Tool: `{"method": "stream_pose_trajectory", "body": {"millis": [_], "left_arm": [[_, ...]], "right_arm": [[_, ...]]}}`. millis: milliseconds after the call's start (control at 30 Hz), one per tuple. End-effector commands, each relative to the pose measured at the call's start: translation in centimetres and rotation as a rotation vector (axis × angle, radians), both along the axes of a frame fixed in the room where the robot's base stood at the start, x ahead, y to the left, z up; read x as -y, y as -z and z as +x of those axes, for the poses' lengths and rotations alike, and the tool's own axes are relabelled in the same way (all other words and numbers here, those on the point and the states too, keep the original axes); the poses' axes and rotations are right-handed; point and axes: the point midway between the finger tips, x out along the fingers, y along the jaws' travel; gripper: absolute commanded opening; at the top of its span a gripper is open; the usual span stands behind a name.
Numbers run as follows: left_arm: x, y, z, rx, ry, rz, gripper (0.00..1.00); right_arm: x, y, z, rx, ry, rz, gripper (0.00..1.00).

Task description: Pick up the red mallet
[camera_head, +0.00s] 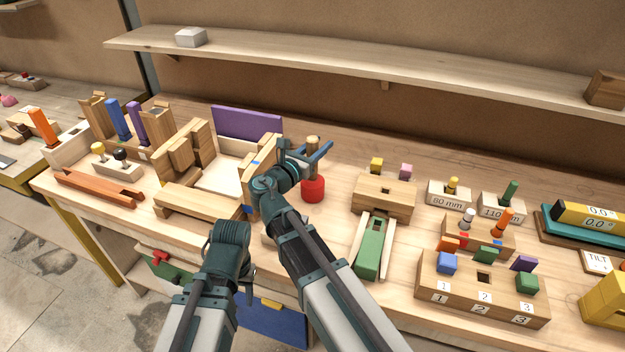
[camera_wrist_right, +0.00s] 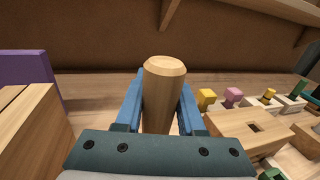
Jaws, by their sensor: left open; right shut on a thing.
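The red mallet (camera_head: 313,189) is upright with its red head at the bottom and its pale wooden handle pointing up. My right gripper (camera_head: 314,153) is shut on the handle. In the right wrist view the handle (camera_wrist_right: 163,95) stands between the two blue fingers, its top end above them; the head is hidden there. I cannot tell whether the head touches the bench. My left gripper (camera_head: 248,281) is low at the bench's front edge, away from the mallet, open and mostly hidden by its own wrist.
A wooden fixture with a purple panel (camera_head: 247,122) stands just left of the mallet. A slotted wooden block (camera_head: 384,200) and a green piece in a wooden holder (camera_head: 371,250) are to its right. A shelf (camera_head: 300,62) runs along the wall behind. Bench behind the mallet is clear.

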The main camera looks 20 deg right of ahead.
Motion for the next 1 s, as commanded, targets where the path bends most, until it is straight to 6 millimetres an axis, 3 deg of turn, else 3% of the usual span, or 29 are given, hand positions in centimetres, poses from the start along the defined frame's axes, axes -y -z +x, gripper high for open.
{"method": "stream_pose_trajectory", "body": {"millis": [467, 667, 1000], "left_arm": [[0.0, -0.9, 0.0, 0.0, 0.0, 0.0, 0.5], [0.0, -3.0, 0.0, 0.0, 0.0, 0.0, 0.5], [0.0, -8.3, 0.0, 0.0, 0.0, 0.0, 0.5]], "right_arm": [[0.0, -0.9, 0.0, 0.001, 0.0, -0.001, 0.0], [0.0, -3.1, 0.0, 0.001, 0.0, -0.001, 0.0], [0.0, -8.3, 0.0, 0.001, 0.0, -0.001, 0.0]]}}
